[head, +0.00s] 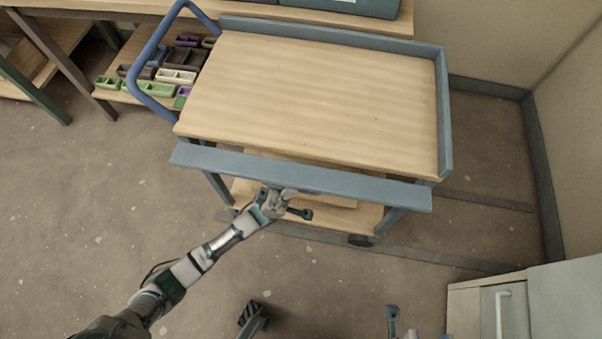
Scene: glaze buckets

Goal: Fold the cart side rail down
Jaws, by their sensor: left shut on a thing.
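The cart (310,95) has a light wood top. Its near side rail (345,183) is a long blue-grey bar along the front edge. The rail stands out from the top at the near side, with a gap along part of it, and its broad face shows. My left gripper (283,197) is shut on the rail's lower edge, a little left of its middle. The fingers partly hide the contact. Dark parts of mine show at the bottom edge; my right gripper (393,318) seems to be among them, mostly cut off, its jaws unclear.
A blue push handle (150,65) rises at the cart's left end. Raised edges (444,110) border its back and right. Shelves with colored bins (175,77) stand behind left. A drawer cabinet (490,305) is at lower right. Floor at left is clear.

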